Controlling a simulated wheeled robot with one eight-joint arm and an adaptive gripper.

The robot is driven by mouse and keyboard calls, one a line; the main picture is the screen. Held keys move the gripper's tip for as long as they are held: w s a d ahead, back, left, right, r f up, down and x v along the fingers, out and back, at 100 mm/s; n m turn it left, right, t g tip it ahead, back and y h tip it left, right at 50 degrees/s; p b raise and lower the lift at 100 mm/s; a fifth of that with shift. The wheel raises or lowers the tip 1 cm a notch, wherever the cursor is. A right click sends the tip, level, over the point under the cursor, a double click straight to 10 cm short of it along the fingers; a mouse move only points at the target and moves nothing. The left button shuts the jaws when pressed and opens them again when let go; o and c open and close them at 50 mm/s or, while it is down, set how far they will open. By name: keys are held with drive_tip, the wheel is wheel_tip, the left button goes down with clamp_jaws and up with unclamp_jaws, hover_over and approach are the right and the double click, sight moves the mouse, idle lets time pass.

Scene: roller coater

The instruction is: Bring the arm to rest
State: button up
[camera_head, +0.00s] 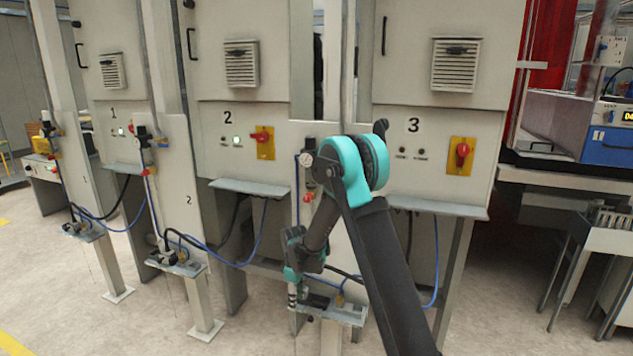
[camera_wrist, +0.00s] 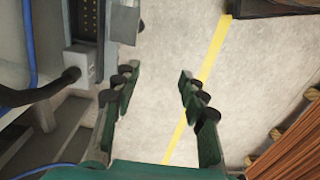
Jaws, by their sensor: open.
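My arm reaches forward from the lower right of the head view, with its teal elbow in front of cabinet 3 and its forearm bent down and to the left. My gripper shows in the wrist view (camera_wrist: 158,85), with its two dark green fingers apart. Nothing is between the fingers; behind them is the pale floor with a yellow line. In the head view the fingertips are hard to make out near the third post's bracket. I cannot tell there whether they touch it.
Cabinets with red rotary switches on yellow plates (camera_head: 461,157) stand behind my arm. Brackets with blue hoses (camera_head: 176,264) stick out from posts. In the wrist view, a grey fixture with a black cable (camera_wrist: 82,62) is close on the left. Open floor (camera_head: 110,325) lies at lower left.

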drive_tip(key=s+d+r+m+t, duration=0.1)
drive_tip(key=s+d+r+m, duration=0.2)
drive_tip(key=s+d+r, duration=0.4)
drive_tip(key=s+d+r+m+t, duration=0.1)
drive_tip(key=s+d+r+m, duration=0.4)
drive_tip(key=d, duration=0.4)
drive_tip(key=s+d+m+t, duration=0.1)
drive_tip(key=s+d+m, duration=0.2)
drive_tip(key=s+d, duration=0.2)
drive_tip(key=s+d+r+m+t, duration=0.1)
drive_tip(key=s+d+m, duration=0.2)
drive_tip(key=s, duration=0.8)
drive_tip(key=shift+d, duration=1)
drive_tip(key=shift+s+r, duration=0.1)
idle(1.0)
